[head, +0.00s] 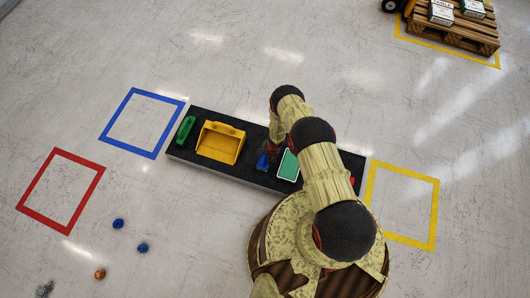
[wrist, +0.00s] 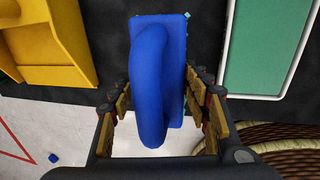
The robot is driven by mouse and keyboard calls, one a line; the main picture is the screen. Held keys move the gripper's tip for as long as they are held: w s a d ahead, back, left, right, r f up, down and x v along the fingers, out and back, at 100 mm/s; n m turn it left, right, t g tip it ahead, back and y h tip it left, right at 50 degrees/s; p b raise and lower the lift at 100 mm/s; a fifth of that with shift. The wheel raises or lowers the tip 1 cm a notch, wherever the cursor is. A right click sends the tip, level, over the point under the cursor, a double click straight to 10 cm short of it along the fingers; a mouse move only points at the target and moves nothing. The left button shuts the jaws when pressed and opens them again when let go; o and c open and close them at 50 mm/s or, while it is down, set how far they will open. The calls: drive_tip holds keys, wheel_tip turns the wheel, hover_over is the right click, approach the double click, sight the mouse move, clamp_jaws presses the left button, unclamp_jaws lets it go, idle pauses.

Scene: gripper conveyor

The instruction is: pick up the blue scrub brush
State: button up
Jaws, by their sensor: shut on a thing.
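The blue scrub brush (wrist: 157,75) is in the middle of the wrist view, with its curved handle towards the camera. My gripper (wrist: 160,105) has a finger on each side of it and is shut on it. In the head view the brush is a small blue shape (head: 263,161) at the dark conveyor (head: 252,183), beside my arm, which hides most of my gripper. I cannot tell whether the brush still touches the belt.
A yellow bin (head: 220,143) and a green object (head: 185,130) stand left on the conveyor. A white tray with a green inside (head: 288,166) is close right of the brush. Blue (head: 143,122), red (head: 60,191) and yellow (head: 402,203) floor squares are empty where visible.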

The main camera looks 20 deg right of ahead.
drive_tip(key=s+r+p, duration=0.1)
drive_tip(key=s, duration=0.1)
drive_tip(key=s+r+p, duration=0.2)
drive_tip(key=s, duration=0.1)
drive_tip(key=s+a+r+p, duration=0.1)
drive_tip(key=s+p, duration=0.1)
drive_tip(key=s, duration=0.1)
drive_tip(key=shift+s+r, duration=0.2)
drive_tip(key=shift+r, duration=0.15)
drive_tip(key=shift+s+a+r+p, duration=0.1)
drive_tip(key=shift+s+r+p, duration=0.15)
drive_tip(key=shift+s+p, duration=0.45)
drive_tip(key=shift+s, duration=0.1)
drive_tip(key=o, duration=1)
drive_tip(key=shift+c, duration=1)
